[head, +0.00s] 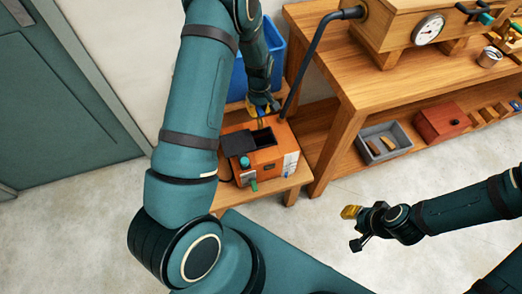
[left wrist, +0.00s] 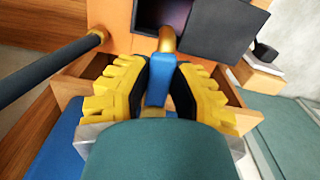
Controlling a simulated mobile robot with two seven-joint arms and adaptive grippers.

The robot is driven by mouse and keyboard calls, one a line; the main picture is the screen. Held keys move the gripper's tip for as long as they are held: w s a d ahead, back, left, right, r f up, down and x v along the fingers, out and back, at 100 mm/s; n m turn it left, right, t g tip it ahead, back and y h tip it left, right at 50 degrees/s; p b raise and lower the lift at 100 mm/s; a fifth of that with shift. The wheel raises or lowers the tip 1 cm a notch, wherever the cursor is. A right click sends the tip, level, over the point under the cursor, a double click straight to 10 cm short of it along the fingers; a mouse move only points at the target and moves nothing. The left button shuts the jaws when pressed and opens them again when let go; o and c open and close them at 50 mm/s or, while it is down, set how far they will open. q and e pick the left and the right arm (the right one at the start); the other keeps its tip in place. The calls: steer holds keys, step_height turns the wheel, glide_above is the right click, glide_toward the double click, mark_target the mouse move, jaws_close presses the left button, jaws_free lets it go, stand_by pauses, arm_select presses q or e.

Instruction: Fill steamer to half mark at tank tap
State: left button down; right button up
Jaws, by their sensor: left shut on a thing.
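The orange steamer (head: 262,170) sits on a low wooden bench (head: 290,186), its dark lid (head: 238,143) folded open beside a square filling opening (head: 263,137). A white strip with some blue (head: 290,162) is on its right side; its marks are too small to read. The blue tank (head: 273,62) stands behind. My left gripper (head: 262,106) is shut on the tap's blue lever (left wrist: 158,82). The brass spout (left wrist: 167,40) points at the opening, also in the left wrist view (left wrist: 172,14). Water flow cannot be made out. My right gripper (head: 352,226) hangs over the floor, away from the steamer; its jaw state is unclear.
A black hose (head: 312,58) runs from the wooden box with a gauge (head: 429,29) down beside the steamer. The wooden workbench (head: 345,90) stands close on the right, with a grey tray (head: 382,143) and red box (head: 441,122) on its lower shelf. Floor in front is clear.

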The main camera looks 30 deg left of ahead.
arm_select(q)
steer(key=w+n+p, duration=0.1)
steer(key=n, duration=0.3)
steer(key=w+n+p, duration=0.1)
steer(key=w+n, duration=0.1)
steer(key=n, duration=0.2)
steer(key=w+n+p, duration=0.1)
steer(key=n, duration=0.2)
steer(key=shift+w+d+n, duration=0.15)
steer(key=shift+w+n, duration=0.1)
steer(key=shift+n, duration=0.15)
steer(key=shift+d, duration=0.2)
stand_by(6.3)
